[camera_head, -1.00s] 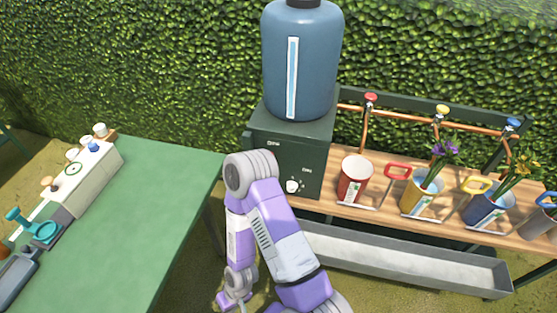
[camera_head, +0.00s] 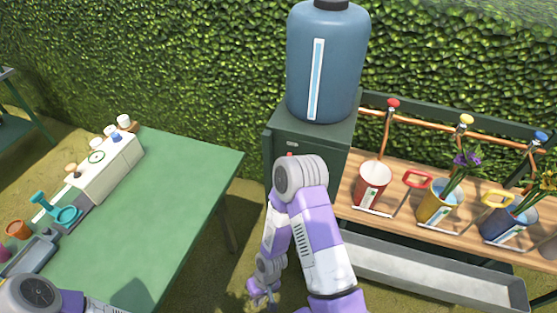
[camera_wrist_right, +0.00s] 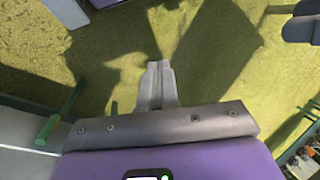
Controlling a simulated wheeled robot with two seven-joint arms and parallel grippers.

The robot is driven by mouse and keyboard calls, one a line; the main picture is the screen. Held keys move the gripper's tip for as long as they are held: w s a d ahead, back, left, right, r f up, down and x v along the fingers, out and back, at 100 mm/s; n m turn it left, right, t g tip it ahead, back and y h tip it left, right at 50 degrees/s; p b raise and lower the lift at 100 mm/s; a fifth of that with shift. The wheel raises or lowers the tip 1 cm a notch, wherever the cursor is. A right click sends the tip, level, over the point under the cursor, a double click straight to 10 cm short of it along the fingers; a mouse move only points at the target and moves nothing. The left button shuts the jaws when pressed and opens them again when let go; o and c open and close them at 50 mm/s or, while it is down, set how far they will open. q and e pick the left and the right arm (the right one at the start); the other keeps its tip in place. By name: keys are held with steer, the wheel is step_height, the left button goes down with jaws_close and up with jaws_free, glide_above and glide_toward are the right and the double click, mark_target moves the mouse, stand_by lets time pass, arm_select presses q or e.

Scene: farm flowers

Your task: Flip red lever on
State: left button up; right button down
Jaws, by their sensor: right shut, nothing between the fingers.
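A red lever handle (camera_head: 417,180) stands on a thin metal rod at the front of the wooden bench, just right of the red bucket (camera_head: 372,186). A red tap knob (camera_head: 392,103) sits above that bucket on the copper pipe. My right gripper (camera_head: 262,297) hangs low at the bottom of the head view, left of the bench and well away from the red handle. In the right wrist view its fingers (camera_wrist_right: 158,72) are together and empty above grass. My left arm shows at the bottom left; its gripper is out of view.
The green box (camera_head: 310,150) carries a blue water tank (camera_head: 326,65); my right arm hides part of its front. Yellow (camera_head: 440,205) and blue (camera_head: 505,222) buckets hold flowers. A grey trough (camera_head: 440,275) runs below the bench. A green table (camera_head: 190,170) is at left.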

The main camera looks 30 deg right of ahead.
steer(key=w+d+r+n+g+h, duration=0.1)
steer(key=w+d+r+n+h, duration=0.3)
steer(key=w+d+h, duration=0.95)
steer(key=w+r+t+h, duration=0.2)
steer(key=w+r+h, duration=0.2)
steer(key=w+r, duration=0.3)
steer(key=w+d+r+m+t+h, duration=0.1)
steer(key=w+r+h, duration=0.3)
steer(key=w+r, duration=0.4)
step_height(320, 180, up, 6)
steer(key=shift+r+m+t+b, duration=0.15)
steer(key=shift+m+t+b, duration=0.15)
steer(key=shift+t, duration=0.5)
steer(key=shift+d, duration=0.2)
steer(key=w+d+b, duration=0.1)
steer(key=d, duration=0.8)
steer(key=shift+w+d, duration=0.15)
steer(key=shift+d, duration=0.25)
